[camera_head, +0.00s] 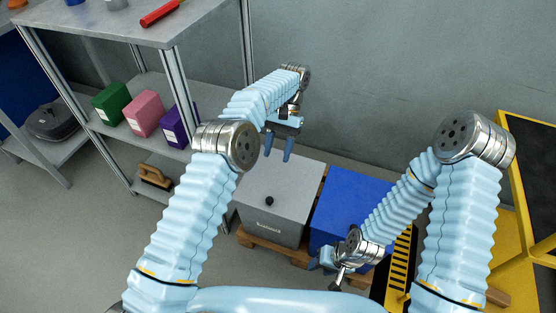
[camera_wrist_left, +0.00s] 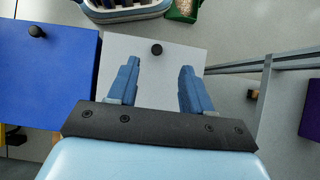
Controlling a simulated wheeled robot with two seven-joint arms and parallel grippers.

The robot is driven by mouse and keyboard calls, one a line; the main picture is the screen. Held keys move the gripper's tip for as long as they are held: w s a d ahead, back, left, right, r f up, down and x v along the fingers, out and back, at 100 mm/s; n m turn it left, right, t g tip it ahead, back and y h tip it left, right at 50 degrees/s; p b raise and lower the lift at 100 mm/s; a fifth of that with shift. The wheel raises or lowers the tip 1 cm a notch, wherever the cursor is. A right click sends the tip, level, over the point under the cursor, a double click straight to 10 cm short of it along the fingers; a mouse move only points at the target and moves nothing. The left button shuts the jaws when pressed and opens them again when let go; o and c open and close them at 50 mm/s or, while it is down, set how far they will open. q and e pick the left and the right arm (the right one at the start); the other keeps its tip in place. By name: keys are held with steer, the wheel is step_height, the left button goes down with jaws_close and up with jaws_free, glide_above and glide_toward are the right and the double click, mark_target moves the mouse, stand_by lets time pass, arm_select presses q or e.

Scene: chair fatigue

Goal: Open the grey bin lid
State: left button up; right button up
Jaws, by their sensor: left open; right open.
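The grey bin (camera_head: 270,227) stands on a wooden pallet with its flat lid (camera_head: 288,175) lying shut on top. A round black knob (camera_head: 269,201) sits on the lid near its front edge. My left gripper (camera_head: 278,155) is open and empty above the back part of the lid, with its fingers pointing down. In the left wrist view, the lid (camera_wrist_left: 180,45) lies beneath the open fingers (camera_wrist_left: 160,70), and the knob (camera_wrist_left: 156,49) shows just beyond and between the fingertips, apart from them. My right gripper (camera_head: 326,272) is open and empty in front of the blue bin.
A blue bin (camera_head: 350,195) stands close beside the grey bin on the right; its black knob (camera_wrist_left: 37,31) shows in the left wrist view. A metal shelf (camera_head: 190,70) with green, pink and purple boxes stands at left. A yellow frame (camera_head: 530,130) stands at right.

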arm_select(q)
steer(key=s+r+b, duration=0.3)
steer(key=s+r, duration=0.7)
steer(key=s, duration=0.4)
steer(key=shift+d+r, duration=0.3)
steer(key=shift+d, duration=0.15)
